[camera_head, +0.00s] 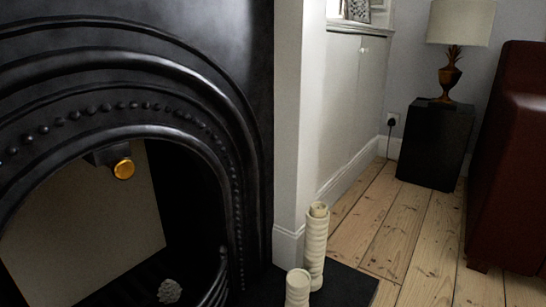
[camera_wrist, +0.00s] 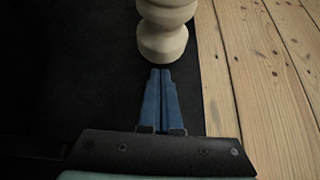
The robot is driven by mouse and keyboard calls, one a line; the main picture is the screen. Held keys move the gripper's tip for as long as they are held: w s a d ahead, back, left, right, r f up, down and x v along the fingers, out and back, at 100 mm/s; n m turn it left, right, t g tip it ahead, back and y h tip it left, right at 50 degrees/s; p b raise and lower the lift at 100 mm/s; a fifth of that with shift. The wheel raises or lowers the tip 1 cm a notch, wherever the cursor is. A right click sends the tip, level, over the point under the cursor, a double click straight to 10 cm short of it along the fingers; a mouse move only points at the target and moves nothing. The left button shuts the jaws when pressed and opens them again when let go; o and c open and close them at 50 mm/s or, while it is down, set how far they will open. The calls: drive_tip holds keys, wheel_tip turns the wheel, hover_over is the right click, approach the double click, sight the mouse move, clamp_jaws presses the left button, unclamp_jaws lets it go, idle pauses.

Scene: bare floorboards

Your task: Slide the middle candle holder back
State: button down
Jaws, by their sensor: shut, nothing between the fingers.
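In the head view, a tall cream ribbed candle holder (camera_head: 316,246) stands upright on the dark hearth slab beside the fireplace. A shorter cream candle holder (camera_head: 298,288) stands in front of it and to its left, cut by the bottom edge. In the wrist view, the rounded lower part of one cream candle holder (camera_wrist: 165,32) stands on the dark slab; its top is out of frame. My gripper (camera_wrist: 160,72) is shut and empty, its blue fingertips just short of that holder's base. I cannot tell whether they touch. My gripper is not visible in the head view.
The dark slab (camera_head: 345,287) ends at pale floorboards (camera_head: 420,240) on the right. The black fireplace (camera_head: 235,120) and a white wall edge (camera_head: 289,150) stand left of and behind the holders. A black side table (camera_head: 434,143) and dark red sofa (camera_head: 510,170) are further right.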

drive_tip(key=s+a+p, duration=0.1)
drive_tip(key=s+a, duration=0.1)
drive_tip(key=s, duration=0.1)
drive_tip(key=s+a+p, duration=0.1)
drive_tip(key=s+a, duration=0.1)
drive_tip(key=s, duration=0.1)
drive_tip(key=s+a+p, duration=0.1)
drive_tip(key=s+a, duration=0.2)
drive_tip(key=shift+s+a, duration=0.1)
drive_tip(key=shift+s, duration=0.25)
